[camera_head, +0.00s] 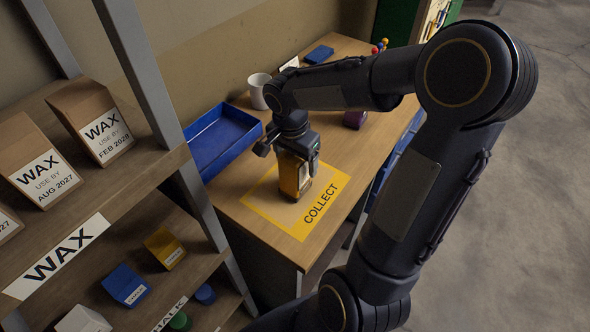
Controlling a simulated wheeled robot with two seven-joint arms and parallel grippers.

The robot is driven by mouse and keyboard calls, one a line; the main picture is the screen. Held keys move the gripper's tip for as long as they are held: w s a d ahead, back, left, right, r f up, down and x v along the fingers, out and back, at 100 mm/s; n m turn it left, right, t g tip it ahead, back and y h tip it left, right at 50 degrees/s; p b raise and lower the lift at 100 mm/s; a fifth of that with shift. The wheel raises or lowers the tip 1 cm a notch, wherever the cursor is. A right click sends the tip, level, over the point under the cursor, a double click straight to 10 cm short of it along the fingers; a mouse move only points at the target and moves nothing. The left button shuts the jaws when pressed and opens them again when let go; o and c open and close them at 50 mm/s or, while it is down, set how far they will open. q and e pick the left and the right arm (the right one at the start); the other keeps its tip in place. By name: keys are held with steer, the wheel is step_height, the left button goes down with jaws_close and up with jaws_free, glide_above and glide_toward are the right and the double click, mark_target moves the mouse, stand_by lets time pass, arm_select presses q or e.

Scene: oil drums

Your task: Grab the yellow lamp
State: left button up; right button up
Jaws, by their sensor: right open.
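The yellow lamp (288,179) appears as an amber and dark upright body on the yellow mat marked COLLECT (300,228), on the wooden table. My right gripper (291,152) points down at it from above. Its jaws are open at the lamp's upper part, and one finger sticks out to the left. The gripper hides the lamp's top, and I cannot tell whether the fingers touch it. My left gripper is not in view.
A blue tray (213,141) and a white mug (259,91) stand behind the gripper. A dark red item (355,119) is right of it, partly behind my arm. A shelf with wax boxes (103,134) fills the left. The table front is clear.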

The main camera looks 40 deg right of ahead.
steer(key=shift+c, duration=0.5)
steer(key=c, duration=1.2)
